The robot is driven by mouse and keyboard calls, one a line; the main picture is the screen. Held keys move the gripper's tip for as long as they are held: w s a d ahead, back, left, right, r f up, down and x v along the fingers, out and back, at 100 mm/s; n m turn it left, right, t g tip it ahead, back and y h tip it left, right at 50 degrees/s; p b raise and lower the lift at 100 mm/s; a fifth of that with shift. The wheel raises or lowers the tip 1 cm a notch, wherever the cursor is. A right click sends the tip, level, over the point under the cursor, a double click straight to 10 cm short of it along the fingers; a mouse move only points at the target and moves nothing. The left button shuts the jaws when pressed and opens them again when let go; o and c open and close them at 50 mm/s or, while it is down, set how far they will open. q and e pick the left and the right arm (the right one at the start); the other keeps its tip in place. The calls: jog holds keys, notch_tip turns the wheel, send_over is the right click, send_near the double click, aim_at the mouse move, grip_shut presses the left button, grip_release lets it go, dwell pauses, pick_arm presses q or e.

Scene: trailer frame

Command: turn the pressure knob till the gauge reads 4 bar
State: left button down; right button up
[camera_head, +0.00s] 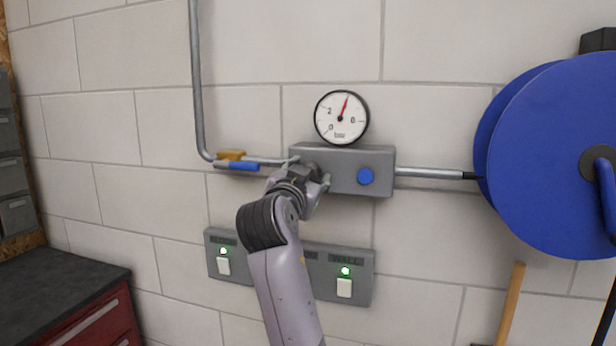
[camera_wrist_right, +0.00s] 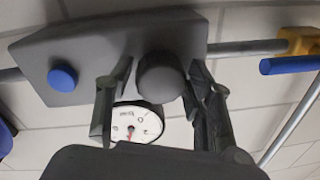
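The grey regulator box (camera_head: 342,184) is on the block wall with the round white gauge (camera_head: 342,118) above it. The gauge's red needle points up and slightly right; the number at its tip is unreadable. My right gripper (camera_head: 312,176) is at the left part of the box and hides the pressure knob in the head view. In the right wrist view the dark round knob (camera_wrist_right: 162,77) sits between the fingers of the right gripper (camera_wrist_right: 160,72). The fingers stand beside it with narrow gaps, so the gripper looks open around it. My left gripper is not in view.
A blue button (camera_head: 366,176) is on the box, right of my gripper. A pipe with a yellow and blue-handled valve (camera_head: 236,162) lies left. A blue hose reel (camera_head: 555,150) is at right. A switch panel (camera_head: 365,262) is below, partly behind my right arm.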

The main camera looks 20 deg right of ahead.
aim_at(308, 165)
jog(key=shift+o, duration=0.9)
jog(key=shift+r, duration=0.1)
notch_tip(308, 165, up, 10)
jog(key=shift+f, duration=0.1)
jog(key=shift+f, duration=0.1)
